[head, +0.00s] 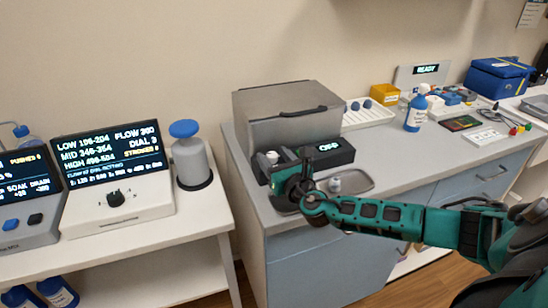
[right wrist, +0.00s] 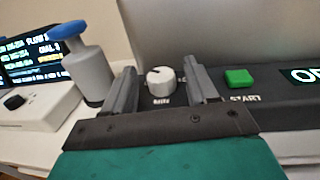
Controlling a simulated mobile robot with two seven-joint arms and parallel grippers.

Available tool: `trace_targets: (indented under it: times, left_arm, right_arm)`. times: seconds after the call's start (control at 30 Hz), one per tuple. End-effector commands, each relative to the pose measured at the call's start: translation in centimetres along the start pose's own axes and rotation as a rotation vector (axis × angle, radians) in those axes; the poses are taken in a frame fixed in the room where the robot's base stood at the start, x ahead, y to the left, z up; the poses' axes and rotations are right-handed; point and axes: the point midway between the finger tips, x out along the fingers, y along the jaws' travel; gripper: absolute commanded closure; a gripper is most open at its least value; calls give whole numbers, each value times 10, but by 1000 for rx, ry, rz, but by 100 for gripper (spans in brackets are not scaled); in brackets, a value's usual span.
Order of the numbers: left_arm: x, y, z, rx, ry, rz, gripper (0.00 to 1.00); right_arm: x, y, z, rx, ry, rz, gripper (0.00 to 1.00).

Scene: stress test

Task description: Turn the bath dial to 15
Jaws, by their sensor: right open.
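The bath dial is a white round knob (right wrist: 160,80) with a dark mark near its top, on the dark front panel of a grey lidded bath (head: 288,112). In the head view the knob (head: 272,157) shows just beyond my right gripper (head: 287,172). In the right wrist view the open right gripper (right wrist: 162,88) has one finger on each side of the knob, with gaps visible on both sides. The label under the knob is too blurred to read surely. The panel's display (head: 328,147) seems to read OFF. My left gripper is out of view.
A green START button (right wrist: 238,77) sits right of the dial. Left of the bath stand a blue-topped grey dispenser (head: 190,158) and a console (head: 115,180) with a black knob.

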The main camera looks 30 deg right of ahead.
Motion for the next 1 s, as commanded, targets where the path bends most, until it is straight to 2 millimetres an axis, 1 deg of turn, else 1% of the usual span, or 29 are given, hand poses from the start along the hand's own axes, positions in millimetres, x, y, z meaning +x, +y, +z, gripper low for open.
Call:
trace_targets:
  times: [0.1, 0.33, 0.37, 0.9, 0.93, 1.0]
  left_arm:
    - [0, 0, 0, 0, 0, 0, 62]
    - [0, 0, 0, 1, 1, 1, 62]
    - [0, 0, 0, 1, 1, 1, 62]
    - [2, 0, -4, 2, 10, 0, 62]
    - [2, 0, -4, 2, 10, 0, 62]
    - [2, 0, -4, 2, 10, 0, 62]
  right_arm:
    - [4, 0, 0, 0, 1, 0, 42]
    - [4, 0, 0, 1, 1, 0, 42]
    - [4, 0, 0, 1, 1, 0, 44]
    - [4, 0, 0, 0, 1, 0, 96]
    - [4, 0, 0, 0, 1, 0, 98]
    - [4, 0, 0, 1, 1, -1, 98]
